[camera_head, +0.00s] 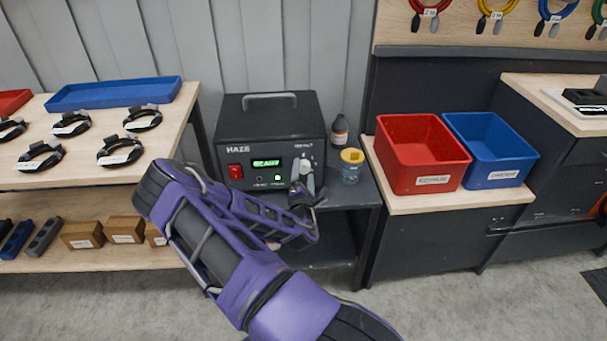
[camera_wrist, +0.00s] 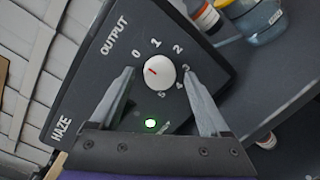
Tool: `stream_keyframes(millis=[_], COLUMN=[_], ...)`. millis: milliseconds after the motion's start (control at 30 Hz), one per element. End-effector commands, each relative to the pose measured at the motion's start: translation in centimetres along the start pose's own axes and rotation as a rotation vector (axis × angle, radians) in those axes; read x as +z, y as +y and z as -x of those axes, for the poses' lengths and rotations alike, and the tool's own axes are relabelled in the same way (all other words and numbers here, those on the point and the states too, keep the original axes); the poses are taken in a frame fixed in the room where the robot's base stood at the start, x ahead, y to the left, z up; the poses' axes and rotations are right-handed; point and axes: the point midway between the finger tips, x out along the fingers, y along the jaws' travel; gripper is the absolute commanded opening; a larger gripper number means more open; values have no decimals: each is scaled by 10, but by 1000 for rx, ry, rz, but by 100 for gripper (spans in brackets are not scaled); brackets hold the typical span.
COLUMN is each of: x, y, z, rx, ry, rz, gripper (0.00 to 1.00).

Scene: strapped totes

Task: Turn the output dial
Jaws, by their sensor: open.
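The black HAZE machine (camera_head: 268,128) stands on a dark bench, with a green lit display and a red switch on its front. Its white output dial (camera_wrist: 160,74) is ringed by the numbers 0 to 5 in the wrist view. A small red mark on the dial lies on its left side, roughly toward the 0. My gripper (camera_wrist: 158,74) is open, one finger on each side of the dial, with small gaps showing. In the head view my gripper (camera_head: 302,188) is at the machine's front right and partly hides the dial area.
A dark bottle (camera_head: 339,131) and a yellow-lidded jar (camera_head: 351,165) stand close to the machine's right. A red bin (camera_head: 422,150) and a blue bin (camera_head: 490,148) sit farther right. A wooden shelf (camera_head: 75,178) with cables is on the left.

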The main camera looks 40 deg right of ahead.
Motion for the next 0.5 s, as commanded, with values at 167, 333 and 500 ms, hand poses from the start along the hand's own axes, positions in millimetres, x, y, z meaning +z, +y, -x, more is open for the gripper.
stream_keyframes(millis=[167,333,500], x=[0,0,0], y=[0,0,0], z=[-1,-1,-1], rx=[0,0,1], ry=[0,1,1], rz=[0,-1,-1], gripper=[80,64,33])
